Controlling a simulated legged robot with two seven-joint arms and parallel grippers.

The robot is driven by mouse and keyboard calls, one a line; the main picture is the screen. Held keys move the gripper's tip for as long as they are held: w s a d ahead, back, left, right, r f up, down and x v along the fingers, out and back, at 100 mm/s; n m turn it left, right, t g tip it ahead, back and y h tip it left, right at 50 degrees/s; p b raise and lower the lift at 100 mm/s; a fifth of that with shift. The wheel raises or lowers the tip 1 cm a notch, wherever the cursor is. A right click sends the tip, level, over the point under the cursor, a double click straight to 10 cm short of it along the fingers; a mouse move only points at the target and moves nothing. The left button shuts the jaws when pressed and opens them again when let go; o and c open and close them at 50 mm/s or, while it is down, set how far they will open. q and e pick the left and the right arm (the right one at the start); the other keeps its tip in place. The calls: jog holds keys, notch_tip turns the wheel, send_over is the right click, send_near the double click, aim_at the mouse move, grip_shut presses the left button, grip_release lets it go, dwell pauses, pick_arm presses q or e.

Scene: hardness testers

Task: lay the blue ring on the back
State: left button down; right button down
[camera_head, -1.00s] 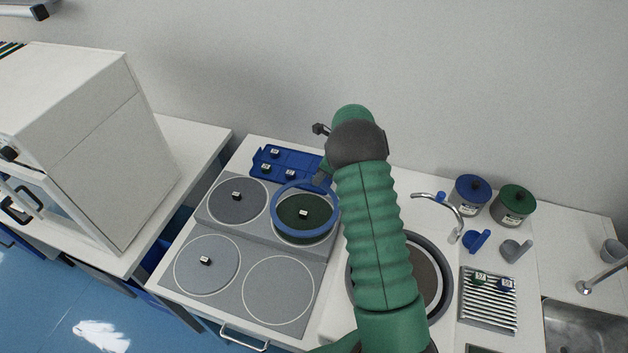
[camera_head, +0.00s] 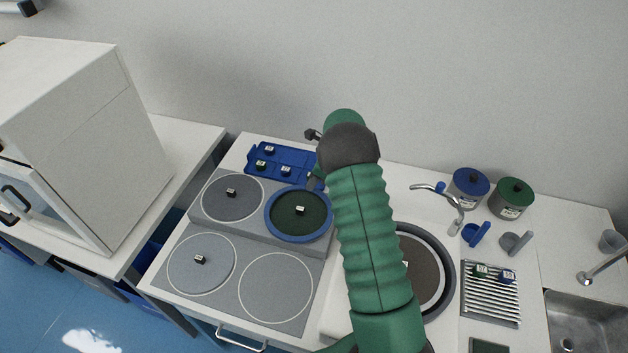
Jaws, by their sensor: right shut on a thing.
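The blue ring (camera_head: 270,228) lies around the dark green disc (camera_head: 304,222) at the back right of the grey four-place plate, and looks level with it. A small labelled block (camera_head: 300,210) sits on that disc. My right gripper (camera_head: 316,181) is at the ring's far right edge, shut on its rim; my green forearm hides part of the fingers. My left gripper is not in view.
A grey disc (camera_head: 232,198) lies at the back left and a lighter disc (camera_head: 202,265) at the front left, each with a small block. The front right circle (camera_head: 276,288) is bare. A blue tray (camera_head: 268,172) with small blocks stands behind. Lidded pots (camera_head: 468,189) stand at right.

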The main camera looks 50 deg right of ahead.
jog(key=shift+f, duration=0.2)
jog(key=shift+d+f, duration=0.1)
jog(key=c, duration=2)
grip_release()
jog(key=shift+d, duration=0.1)
jog(key=o, duration=0.5)
jog(key=shift+o, duration=0.2)
